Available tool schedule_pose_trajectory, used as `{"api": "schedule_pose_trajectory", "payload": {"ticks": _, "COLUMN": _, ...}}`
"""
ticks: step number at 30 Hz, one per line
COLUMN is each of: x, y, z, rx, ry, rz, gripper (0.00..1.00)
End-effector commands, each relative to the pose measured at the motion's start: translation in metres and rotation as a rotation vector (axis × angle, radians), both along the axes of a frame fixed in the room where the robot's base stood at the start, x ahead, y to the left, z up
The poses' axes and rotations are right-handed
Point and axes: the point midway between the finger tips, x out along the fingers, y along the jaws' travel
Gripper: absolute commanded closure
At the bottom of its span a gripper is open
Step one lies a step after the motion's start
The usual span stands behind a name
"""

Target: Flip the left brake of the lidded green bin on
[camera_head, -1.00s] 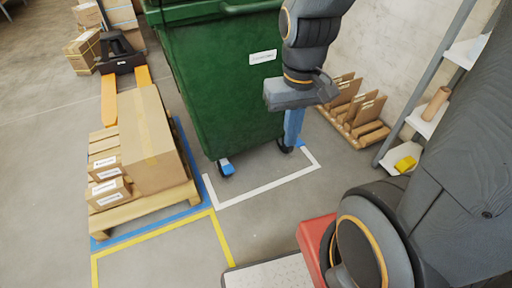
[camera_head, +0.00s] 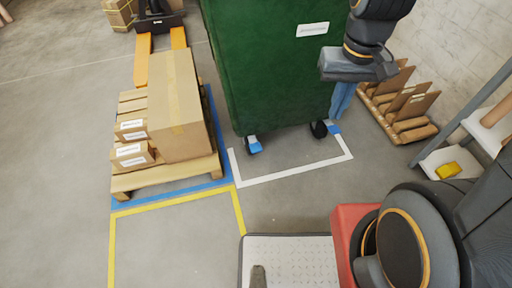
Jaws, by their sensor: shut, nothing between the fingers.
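The green bin (camera_head: 265,75) stands on casters at the upper middle, with a white label on its front. Its lid is out of view above. The left caster has a blue brake pedal (camera_head: 254,146) at the bin's lower left front corner. The right caster has a blue pedal (camera_head: 334,128) at the lower right front corner. My gripper (camera_head: 338,112) points down with its blue fingers shut and empty, in front of the bin's right side. Its tips appear just above the right pedal; I cannot tell whether they touch it. The left pedal is clear of my gripper.
A wooden pallet (camera_head: 166,181) with cardboard boxes (camera_head: 178,115) stands left of the bin. A pallet jack (camera_head: 158,22) is behind it. A wooden rack (camera_head: 418,133) and a shelf with a yellow item (camera_head: 448,170) are at right. Marked floor before the bin is free.

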Motion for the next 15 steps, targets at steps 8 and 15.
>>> {"api": "schedule_pose_trajectory", "payload": {"ticks": 8, "x": 0.071, "y": 0.030, "z": -0.096, "rx": -0.003, "ry": -0.034, "rz": 0.058, "gripper": 1.00}}
{"api": "schedule_pose_trajectory", "payload": {"ticks": 15, "x": 0.128, "y": 0.059, "z": -0.171, "rx": -0.001, "ry": -0.068, "rz": 0.105, "gripper": 1.00}}
